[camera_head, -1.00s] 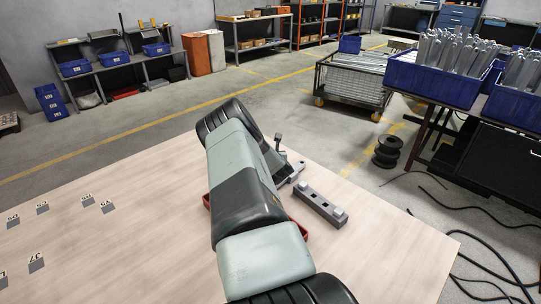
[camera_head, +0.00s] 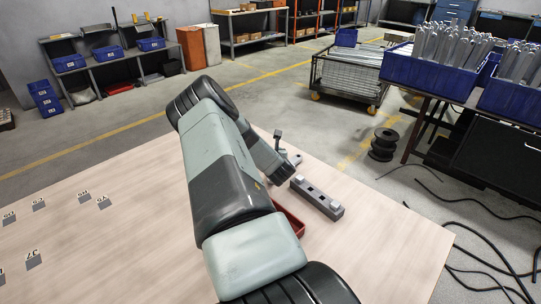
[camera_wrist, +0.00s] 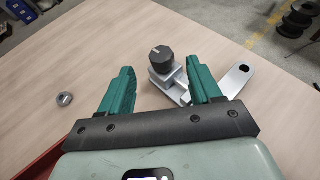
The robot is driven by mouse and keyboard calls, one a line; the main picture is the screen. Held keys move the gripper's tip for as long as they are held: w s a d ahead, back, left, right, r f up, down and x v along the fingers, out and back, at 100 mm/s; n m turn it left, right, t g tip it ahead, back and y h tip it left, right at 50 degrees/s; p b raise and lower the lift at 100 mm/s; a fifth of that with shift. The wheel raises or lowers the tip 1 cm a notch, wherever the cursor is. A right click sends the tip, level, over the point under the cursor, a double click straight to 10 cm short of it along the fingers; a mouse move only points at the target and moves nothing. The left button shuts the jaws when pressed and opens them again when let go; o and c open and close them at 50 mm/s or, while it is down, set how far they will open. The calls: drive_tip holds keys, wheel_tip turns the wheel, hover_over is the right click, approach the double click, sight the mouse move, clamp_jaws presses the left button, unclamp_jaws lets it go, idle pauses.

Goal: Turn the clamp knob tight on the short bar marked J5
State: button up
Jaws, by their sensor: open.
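In the wrist view, a dark ribbed clamp knob (camera_wrist: 162,58) with a white line on top stands on a small silver clamp (camera_wrist: 170,83). A flat silver bar (camera_wrist: 236,80) with a round hole reaches out to the right of it. No J5 mark is readable on it. My gripper (camera_wrist: 160,70) is open, with its green fingers spread and the knob showing between and beyond them; no contact can be made out. In the head view, the knob (camera_head: 278,134) shows small beside my arm, which hides my gripper.
A grey block with pale square pegs (camera_head: 317,198) lies right of my arm. A red tray (camera_head: 289,222) is partly hidden under the arm. A loose ring or nut (camera_wrist: 64,98) lies left of my gripper. Small labelled plates (camera_head: 34,262) sit on the clear left of the table.

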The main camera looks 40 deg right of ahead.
drive_tip(key=shift+v, duration=1.95)
drive_tip(key=w+a+r+m+g, duration=0.1)
drive_tip(key=w+a+r+m, duration=0.15)
drive_tip(key=r+m, duration=0.35)
drive_tip(key=w+a+r+m+g, duration=0.15)
drive_tip(key=a+r+m, duration=0.25)
drive_tip(key=r, duration=0.4)
drive_tip(key=s+a+r+m+y, duration=0.35)
drive_tip(key=a+r+m, duration=0.65)
drive_tip(key=a+r, duration=0.55)
drive_tip(key=s+a+r+m+g+y, duration=0.1)
drive_tip(key=s+a+r+m+y, duration=0.1)
drive_tip(key=s+a, duration=0.9)
drive_tip(key=s+a+r+m+g+y, duration=0.2)
drive_tip(key=s+a+r+m, duration=0.3)
drive_tip(key=s+a, duration=0.6)
drive_tip(key=s+m, duration=0.1)
drive_tip(key=s, duration=0.2)
